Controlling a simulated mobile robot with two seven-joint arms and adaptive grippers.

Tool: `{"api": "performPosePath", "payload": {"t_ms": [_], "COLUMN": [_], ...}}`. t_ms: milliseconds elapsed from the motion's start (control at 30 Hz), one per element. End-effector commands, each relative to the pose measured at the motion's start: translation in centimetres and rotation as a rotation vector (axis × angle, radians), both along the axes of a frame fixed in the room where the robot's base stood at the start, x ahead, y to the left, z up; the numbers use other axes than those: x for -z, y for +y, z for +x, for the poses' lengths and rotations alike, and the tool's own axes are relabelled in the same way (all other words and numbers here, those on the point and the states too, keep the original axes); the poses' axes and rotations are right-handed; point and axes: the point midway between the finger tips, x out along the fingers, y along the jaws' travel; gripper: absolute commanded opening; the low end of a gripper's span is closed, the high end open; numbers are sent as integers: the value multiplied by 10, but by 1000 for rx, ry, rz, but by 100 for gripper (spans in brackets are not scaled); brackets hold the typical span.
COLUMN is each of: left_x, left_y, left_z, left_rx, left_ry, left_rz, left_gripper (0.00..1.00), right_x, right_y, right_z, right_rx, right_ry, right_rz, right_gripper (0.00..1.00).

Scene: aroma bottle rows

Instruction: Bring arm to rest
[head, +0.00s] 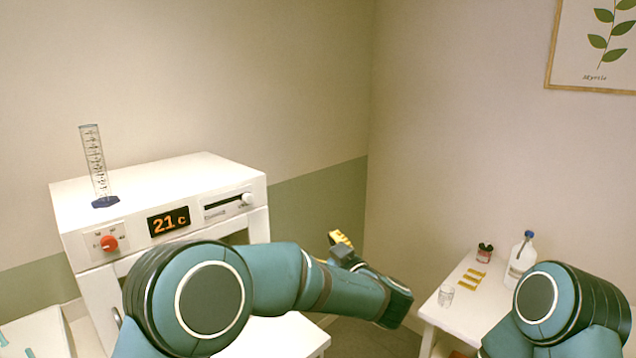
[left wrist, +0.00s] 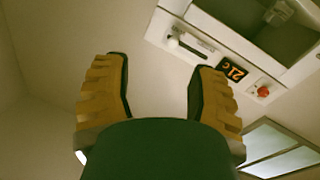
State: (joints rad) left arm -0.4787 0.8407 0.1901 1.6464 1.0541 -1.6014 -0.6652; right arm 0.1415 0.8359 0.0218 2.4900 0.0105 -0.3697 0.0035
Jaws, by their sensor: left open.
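My left arm comes in from the bottom left and stretches to the right across the head view, in front of the white machine. My left gripper (head: 340,240) shows small beyond the forearm, with its yellow fingers pointing up. In the left wrist view the left gripper (left wrist: 160,68) has its two yellow-padded fingers wide apart, with nothing between them. The white machine shows beyond the fingers there. Only the upper part of my right arm shows at the bottom right; its gripper is out of view.
The white machine (head: 155,182) has a 21 C display (head: 168,221), a red knob (head: 109,243) and a slider. A measuring cylinder (head: 95,165) stands on top. At right, a white table (head: 455,314) holds a white bottle (head: 520,262), yellow strips (head: 473,277) and a glass beaker (head: 446,295).

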Motion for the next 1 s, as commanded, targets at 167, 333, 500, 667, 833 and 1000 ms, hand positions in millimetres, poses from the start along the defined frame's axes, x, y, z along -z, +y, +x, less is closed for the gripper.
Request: {"api": "performPosePath", "payload": {"t_ms": [167, 333, 500, 667, 833, 1000], "left_x": [98, 206, 305, 377, 421, 436], "left_y": [28, 50, 72, 90, 103, 109], "left_z": [20, 1, -57, -136, -223, -278], "left_rx": [234, 463, 633, 742, 808, 835], "left_ry": [119, 335, 604, 871, 1123, 1270], "left_rz": [2, -61, -179, -319, -463, -550], "left_gripper": [58, 58, 58, 58, 58, 58], "right_x": [13, 23, 32, 40, 47, 50], "right_y": [2, 2, 3, 3, 4, 4], "right_z": [-1, -2, -3, -3, -4, -4], "right_rx": [-5, -6, -8, -10, -11, -12], "right_ry": [2, 5, 9, 10, 12, 13], "right_rz": [1, -1, -1, -1, -2, -2], "right_gripper": [0, 0, 0, 0, 0, 0]}}
